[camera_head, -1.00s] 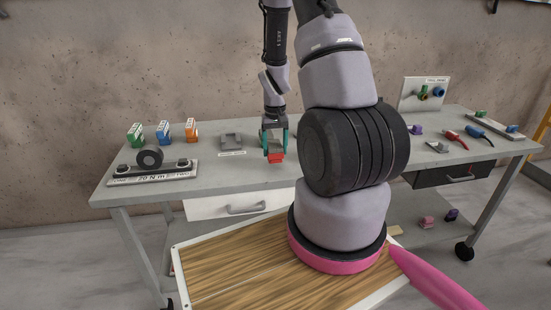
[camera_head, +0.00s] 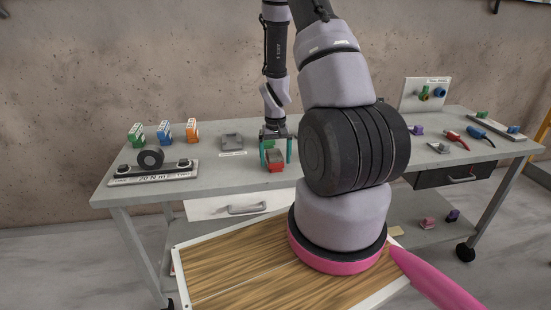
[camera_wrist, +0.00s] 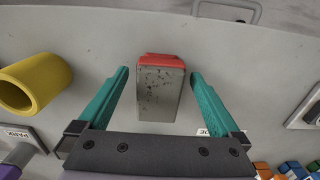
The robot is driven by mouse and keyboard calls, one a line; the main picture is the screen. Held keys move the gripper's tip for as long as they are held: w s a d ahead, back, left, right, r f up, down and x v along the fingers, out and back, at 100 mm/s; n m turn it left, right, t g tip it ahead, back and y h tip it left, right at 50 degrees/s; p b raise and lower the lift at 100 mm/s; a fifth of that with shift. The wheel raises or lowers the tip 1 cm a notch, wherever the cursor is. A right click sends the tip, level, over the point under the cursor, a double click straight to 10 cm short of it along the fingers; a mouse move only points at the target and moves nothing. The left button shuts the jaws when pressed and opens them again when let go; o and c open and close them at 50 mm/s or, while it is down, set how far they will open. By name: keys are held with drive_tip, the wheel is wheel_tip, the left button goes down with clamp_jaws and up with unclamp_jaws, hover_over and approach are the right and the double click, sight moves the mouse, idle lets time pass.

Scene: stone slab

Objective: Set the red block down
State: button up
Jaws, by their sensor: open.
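The red block (camera_head: 277,167) is on the grey bench top, between the two teal fingers of my gripper (camera_head: 276,157). In the wrist view the block (camera_wrist: 160,88) shows a scuffed grey face and a red end. My gripper (camera_wrist: 159,74) is open there, with a visible gap between the block and each finger. The block appears to rest on the bench, but its underside is hidden.
A yellow hollow cylinder (camera_wrist: 35,83) lies close to one finger in the wrist view. Green (camera_head: 136,133), blue (camera_head: 164,132) and orange (camera_head: 192,131) boxes stand at the back left. A grey fixture (camera_head: 232,141) sits left of my gripper.

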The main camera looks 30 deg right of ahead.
wheel_tip(320, 180, up, 12)
drive_tip(key=r, duration=0.1)
wheel_tip(320, 180, up, 18)
drive_tip(key=t, duration=0.3)
hover_over(275, 156)
drive_tip(key=s+a, duration=0.5)
drive_tip(key=a, duration=0.2)
drive_tip(key=s+a+r+m+t+y, duration=0.1)
drive_tip(key=s+a+r+t, duration=0.3)
drive_tip(key=s+r, duration=0.6)
drive_tip(key=s+a+y, duration=0.1)
drive_tip(key=s, duration=0.2)
drive_tip(key=shift+a+r, duration=0.35)
drive_tip(key=shift+a, duration=0.05)
